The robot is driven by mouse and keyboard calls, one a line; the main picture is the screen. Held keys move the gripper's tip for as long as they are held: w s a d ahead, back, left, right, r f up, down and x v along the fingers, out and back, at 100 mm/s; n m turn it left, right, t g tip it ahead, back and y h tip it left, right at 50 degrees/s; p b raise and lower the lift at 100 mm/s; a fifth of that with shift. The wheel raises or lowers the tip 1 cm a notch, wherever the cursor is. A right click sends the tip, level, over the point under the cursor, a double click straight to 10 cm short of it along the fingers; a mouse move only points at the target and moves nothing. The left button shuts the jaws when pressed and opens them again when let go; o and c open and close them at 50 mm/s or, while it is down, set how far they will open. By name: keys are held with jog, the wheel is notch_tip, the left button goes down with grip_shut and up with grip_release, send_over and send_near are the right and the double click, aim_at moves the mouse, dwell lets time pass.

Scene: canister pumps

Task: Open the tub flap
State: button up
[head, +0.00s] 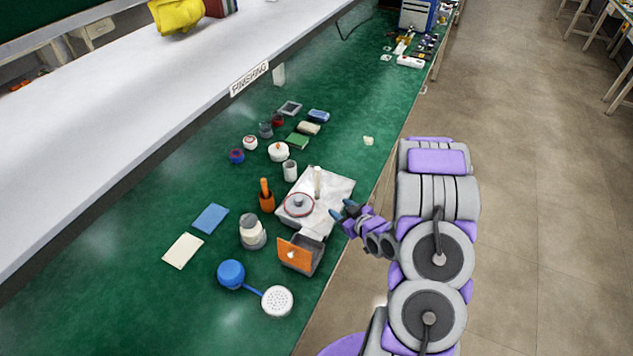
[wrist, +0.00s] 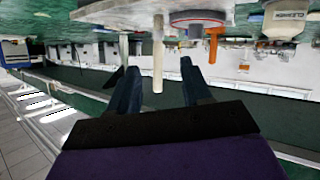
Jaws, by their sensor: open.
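The grey tub (head: 318,262) stands near the front edge of the green bench. Its orange flap (head: 299,247) is a slanted panel with a small pale knob; I cannot tell how far it is open. My gripper (head: 342,209) is open and empty, up and to the right of the tub in the head view, beside a white tray. In the wrist view, which is upside down, my gripper (wrist: 157,72) has its two dark fingers apart, with a pale post (wrist: 158,55) showing between them. The tub and flap cannot be made out there.
The white tray (head: 335,187) holds a round grey lid (head: 299,204) and the pale post. An orange holder (head: 267,202), a jar (head: 252,232) and a blue ladle with a white perforated disc (head: 277,300) stand near the tub. Bare bench lies in front of it.

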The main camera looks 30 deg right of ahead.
jog(key=t, duration=0.1)
jog(key=m+t, duration=0.3)
jog(key=t, duration=0.1)
send_near(319, 176)
jog(key=w, duration=0.5)
jog(key=shift+w+a+f, duration=0.2)
jog(key=shift+w+a, duration=0.2)
jog(key=shift+w, duration=0.25)
jog(key=shift+w+r+b, duration=0.2)
jog(key=shift+w+b, duration=0.05)
jog(key=shift+w, duration=0.95)
jog(key=shift+w+r+b, duration=0.15)
jog(key=shift+w+b, duration=0.05)
jog(key=shift+w, duration=1.05)
jog(key=shift+c, duration=0.3)
jog(key=shift+a, duration=0.1)
grip_shut()
